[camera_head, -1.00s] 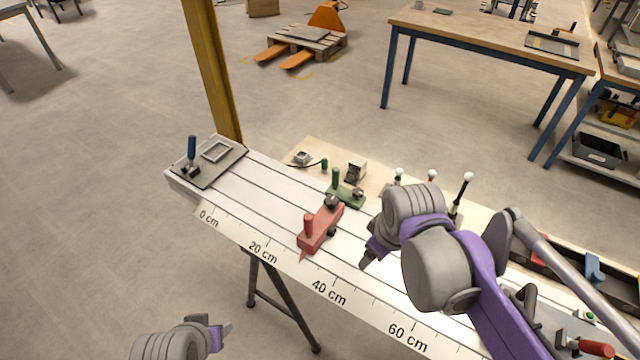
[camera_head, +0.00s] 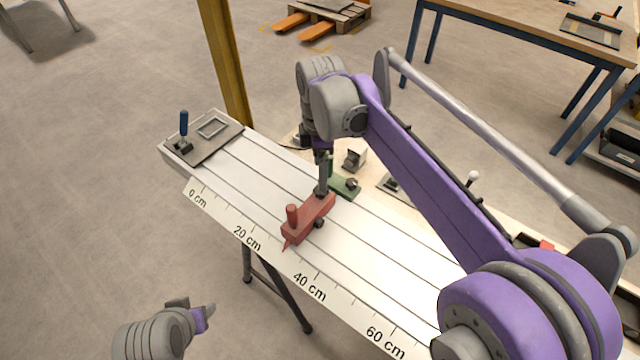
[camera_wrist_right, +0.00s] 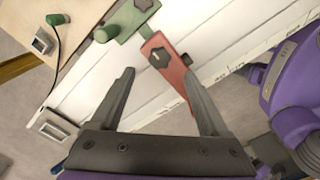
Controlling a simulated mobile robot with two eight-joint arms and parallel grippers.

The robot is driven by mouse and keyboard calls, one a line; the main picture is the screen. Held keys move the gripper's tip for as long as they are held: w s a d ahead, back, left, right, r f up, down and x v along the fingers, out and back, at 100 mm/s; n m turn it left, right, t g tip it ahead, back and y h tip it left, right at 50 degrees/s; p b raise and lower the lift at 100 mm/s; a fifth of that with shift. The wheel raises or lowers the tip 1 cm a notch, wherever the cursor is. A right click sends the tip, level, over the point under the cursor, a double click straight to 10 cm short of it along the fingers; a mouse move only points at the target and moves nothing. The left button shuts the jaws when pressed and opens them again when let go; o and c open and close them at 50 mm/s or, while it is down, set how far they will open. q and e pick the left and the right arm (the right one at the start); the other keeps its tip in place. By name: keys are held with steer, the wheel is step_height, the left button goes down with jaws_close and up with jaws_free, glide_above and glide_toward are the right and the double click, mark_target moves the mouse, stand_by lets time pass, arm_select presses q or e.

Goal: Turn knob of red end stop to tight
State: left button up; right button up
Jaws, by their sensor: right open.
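The red end stop (camera_head: 309,219) lies across the white slotted bed near the 30 cm region of the scale, with an upright red handle and a pointer. Its dark lobed top knob (camera_wrist_right: 158,57) shows clearly in the right wrist view, just ahead of and between my fingertips. In the head view my right gripper (camera_head: 322,188) points down over the stop's far end and hides that knob. The right gripper (camera_wrist_right: 159,74) is open with nothing between its fingers. My left gripper (camera_head: 207,312) hangs low at the front left, away from the bed; its jaw gap is unclear.
A green stop (camera_head: 346,187) with its own dark knob sits right behind the red one, close to my right gripper. A plate with a blue handle (camera_head: 184,124) is at the bed's left end. A yellow post (camera_head: 225,65) stands behind. The bed's left stretch is clear.

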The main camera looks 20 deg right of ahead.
step_height(320, 180, down, 6)
steer(key=shift+d+f, duration=0.1)
steer(key=shift+f, duration=0.1)
jaws_close()
stand_by(0.4)
